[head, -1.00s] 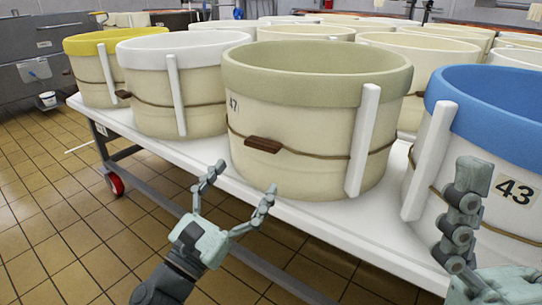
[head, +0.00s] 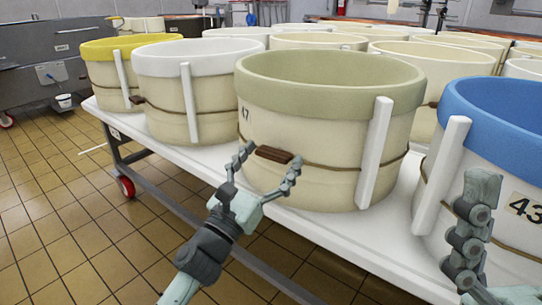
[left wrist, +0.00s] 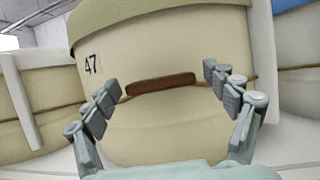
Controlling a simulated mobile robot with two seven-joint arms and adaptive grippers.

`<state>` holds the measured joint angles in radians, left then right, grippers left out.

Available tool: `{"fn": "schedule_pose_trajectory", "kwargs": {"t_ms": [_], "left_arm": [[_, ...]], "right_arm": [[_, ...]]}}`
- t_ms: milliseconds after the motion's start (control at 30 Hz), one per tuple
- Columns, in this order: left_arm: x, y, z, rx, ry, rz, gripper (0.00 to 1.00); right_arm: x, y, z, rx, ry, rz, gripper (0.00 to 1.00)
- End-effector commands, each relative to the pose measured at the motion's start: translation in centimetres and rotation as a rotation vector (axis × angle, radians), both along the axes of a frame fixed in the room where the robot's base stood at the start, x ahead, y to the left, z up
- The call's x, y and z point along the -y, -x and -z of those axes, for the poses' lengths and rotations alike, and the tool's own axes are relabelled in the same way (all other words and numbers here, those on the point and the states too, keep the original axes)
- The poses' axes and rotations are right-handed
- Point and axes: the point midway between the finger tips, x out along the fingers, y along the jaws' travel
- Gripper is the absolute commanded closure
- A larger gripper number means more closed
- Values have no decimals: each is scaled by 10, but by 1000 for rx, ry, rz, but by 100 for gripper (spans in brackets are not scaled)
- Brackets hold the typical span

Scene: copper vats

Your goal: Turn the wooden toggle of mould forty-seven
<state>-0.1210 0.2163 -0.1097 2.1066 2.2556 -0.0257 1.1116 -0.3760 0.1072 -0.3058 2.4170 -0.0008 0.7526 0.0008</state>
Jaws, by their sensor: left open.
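Mould 47 (head: 330,110) is a cream tub with an olive-green rim, standing on the white table. Its brown wooden toggle (head: 274,154) lies nearly level on the cord around the tub; the toggle also shows in the left wrist view (left wrist: 161,84), below and right of the number 47. My left gripper (head: 268,166) is open, with one finger on each side of the toggle; I cannot tell whether either finger touches it. In the left wrist view the open fingers (left wrist: 166,90) flank the toggle. My right gripper (head: 474,225) shows partly at the lower right; its finger opening is unclear.
The blue-rimmed mould 43 (head: 503,120) stands right of mould 47, behind my right gripper. White-rimmed (head: 200,58) and yellow-rimmed (head: 125,50) moulds stand to the left on the white table (head: 160,149). A white upright bar (head: 374,153) stands on mould 47's right side.

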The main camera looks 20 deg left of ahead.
Motion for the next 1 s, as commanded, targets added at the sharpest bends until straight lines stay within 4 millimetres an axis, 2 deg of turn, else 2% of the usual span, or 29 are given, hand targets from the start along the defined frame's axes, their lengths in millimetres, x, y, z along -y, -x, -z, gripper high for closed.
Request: {"fn": "schedule_pose_trajectory", "kwargs": {"t_ms": [67,400,767,1000], "left_arm": [[0,0,0,0,0,0,22],[0,0,0,0,-1,0,64],[0,0,0,15,-60,-1,65],[-1,0,0,53,-217,-1,65]], "right_arm": [[0,0,0,0,0,0,3],[0,0,0,1,0,0,3],[-1,-1,-1,-6,2,0,3],[-2,-6,-1,-29,9,-1,3]]}}
